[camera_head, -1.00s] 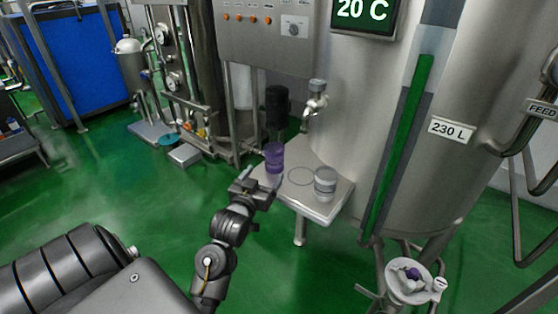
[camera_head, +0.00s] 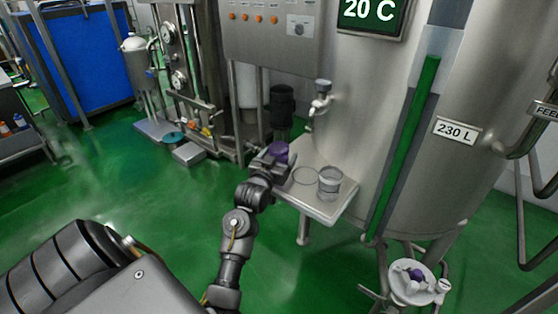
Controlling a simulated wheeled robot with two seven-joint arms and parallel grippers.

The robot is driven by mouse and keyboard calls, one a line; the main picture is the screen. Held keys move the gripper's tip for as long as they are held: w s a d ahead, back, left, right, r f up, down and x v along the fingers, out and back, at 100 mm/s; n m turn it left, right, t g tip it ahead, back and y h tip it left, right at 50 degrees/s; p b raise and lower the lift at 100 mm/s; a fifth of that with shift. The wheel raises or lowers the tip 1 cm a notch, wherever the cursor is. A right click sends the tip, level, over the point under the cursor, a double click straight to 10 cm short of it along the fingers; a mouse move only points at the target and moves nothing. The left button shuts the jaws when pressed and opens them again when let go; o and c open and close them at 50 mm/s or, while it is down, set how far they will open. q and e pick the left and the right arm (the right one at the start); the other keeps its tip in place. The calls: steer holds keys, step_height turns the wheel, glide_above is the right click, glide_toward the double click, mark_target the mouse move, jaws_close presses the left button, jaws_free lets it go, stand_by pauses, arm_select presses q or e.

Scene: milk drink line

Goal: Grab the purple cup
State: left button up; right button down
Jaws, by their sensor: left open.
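My right gripper is not in view.
A grey cup (camera_head: 329,183) stands on the shelf to the right, beside a ring mark. A tap (camera_head: 319,102) juts from the tank (camera_head: 385,130) above the shelf.

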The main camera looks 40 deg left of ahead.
arm_select(q)
steer(key=shift+w+a, duration=0.1)
steer(key=shift+w, duration=0.1)
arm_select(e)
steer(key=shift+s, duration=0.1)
arm_select(q)
steer(key=c, duration=1.1)
steer(key=shift+o, duration=0.2)
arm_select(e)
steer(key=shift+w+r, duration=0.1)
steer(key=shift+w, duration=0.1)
arm_select(q)
steer(key=shift+r, duration=0.1)
